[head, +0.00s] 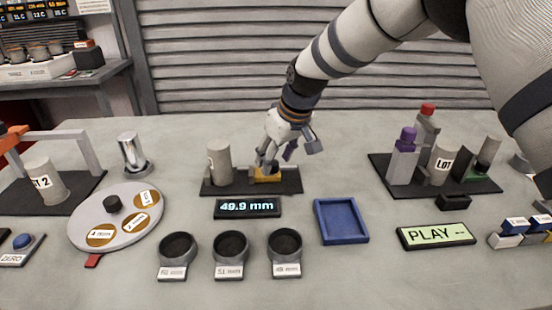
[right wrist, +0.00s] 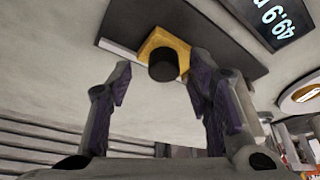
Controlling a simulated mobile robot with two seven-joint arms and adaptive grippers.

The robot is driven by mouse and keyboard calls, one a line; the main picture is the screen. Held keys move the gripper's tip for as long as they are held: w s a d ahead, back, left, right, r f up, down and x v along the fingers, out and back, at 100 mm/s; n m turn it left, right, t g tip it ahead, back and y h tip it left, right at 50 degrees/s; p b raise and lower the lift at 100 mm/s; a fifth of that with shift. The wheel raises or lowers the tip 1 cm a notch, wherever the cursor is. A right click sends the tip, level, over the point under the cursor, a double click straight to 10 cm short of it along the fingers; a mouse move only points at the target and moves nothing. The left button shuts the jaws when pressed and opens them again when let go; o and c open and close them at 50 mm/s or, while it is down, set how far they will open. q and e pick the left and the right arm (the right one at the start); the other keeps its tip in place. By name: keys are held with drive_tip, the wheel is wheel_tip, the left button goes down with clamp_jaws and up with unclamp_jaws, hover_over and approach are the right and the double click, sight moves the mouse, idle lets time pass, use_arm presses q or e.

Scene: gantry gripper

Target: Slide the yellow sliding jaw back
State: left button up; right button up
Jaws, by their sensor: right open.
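The yellow sliding jaw (head: 268,175) sits on a dark base (head: 222,188) at the middle of the table, right of a grey cylinder (head: 219,163) standing on the same base. My right gripper (head: 288,158) is open, with one finger just above the jaw and the other off to its right. In the right wrist view the yellow jaw (right wrist: 171,38) with its dark round knob (right wrist: 162,66) shows between and beyond the open fingers (right wrist: 160,72). I cannot tell whether a finger touches it. My left gripper is not in view.
A display (head: 248,207) reading 49.9 mm lies in front of the base. Several dark cups (head: 231,249) and a blue tray (head: 341,221) stand nearer. A round dial plate (head: 116,217) is at left, and a fixture with a LOT cylinder (head: 442,162) at right.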

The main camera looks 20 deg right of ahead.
drive_tip(key=v, duration=1.1)
drive_tip(key=shift+s, duration=0.1)
